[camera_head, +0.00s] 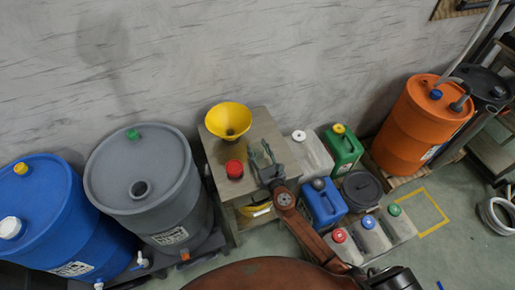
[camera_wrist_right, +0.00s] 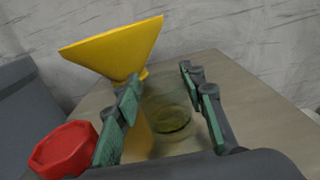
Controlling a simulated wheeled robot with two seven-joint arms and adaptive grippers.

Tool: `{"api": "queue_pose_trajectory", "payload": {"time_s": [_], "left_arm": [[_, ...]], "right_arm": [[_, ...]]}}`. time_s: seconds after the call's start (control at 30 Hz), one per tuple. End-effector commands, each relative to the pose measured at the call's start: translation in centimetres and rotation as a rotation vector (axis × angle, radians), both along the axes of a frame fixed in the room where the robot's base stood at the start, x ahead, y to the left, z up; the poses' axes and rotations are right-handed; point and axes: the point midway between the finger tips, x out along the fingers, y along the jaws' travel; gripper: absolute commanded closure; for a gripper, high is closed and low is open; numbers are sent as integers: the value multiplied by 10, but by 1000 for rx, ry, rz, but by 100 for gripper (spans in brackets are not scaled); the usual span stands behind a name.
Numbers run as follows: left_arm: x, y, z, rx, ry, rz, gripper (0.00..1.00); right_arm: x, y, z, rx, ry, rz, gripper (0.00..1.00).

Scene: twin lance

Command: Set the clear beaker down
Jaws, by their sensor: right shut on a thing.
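My right gripper (camera_head: 264,160) is over the small metal-topped table (camera_head: 270,124). In the right wrist view, the green-padded fingers of the right gripper (camera_wrist_right: 164,112) are shut on the clear beaker (camera_wrist_right: 172,120), one on each side. The beaker is see-through, with a darker ring at its bottom, and the tabletop shows through it. I cannot tell whether its base touches the table. The beaker is too faint to make out in the head view. My left gripper is not in view.
On the table, a yellow funnel (camera_head: 228,119) stands behind and left of the gripper, and a red-capped thing (camera_head: 234,169) is to the left. Grey (camera_head: 150,185) and blue (camera_head: 45,215) drums stand left. Jerrycans (camera_head: 323,202) crowd the right. The tabletop's back right is clear.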

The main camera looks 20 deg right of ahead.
Motion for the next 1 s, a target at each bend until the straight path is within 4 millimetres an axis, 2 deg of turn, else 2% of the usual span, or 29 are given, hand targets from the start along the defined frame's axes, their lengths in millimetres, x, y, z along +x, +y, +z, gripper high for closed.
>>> {"api": "queue_pose_trajectory", "payload": {"time_s": [0.1, 0.13, 0.37, 0.73, 0.87, 1.0], "left_arm": [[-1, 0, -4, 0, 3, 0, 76], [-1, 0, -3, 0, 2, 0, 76], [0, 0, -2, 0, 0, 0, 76], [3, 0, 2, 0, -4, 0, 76], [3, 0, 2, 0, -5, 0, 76], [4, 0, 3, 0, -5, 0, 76]], "right_arm": [[0, 0, -5, -1, 1, 0, 86], [0, 0, -4, -1, 1, 0, 61], [0, 0, -3, 0, 0, 0, 45], [0, 0, 3, 0, 0, 0, 45], [-21, -1, -1, -1, 3, 0, 45], [-52, -3, -1, -1, 3, -1, 45]]}}
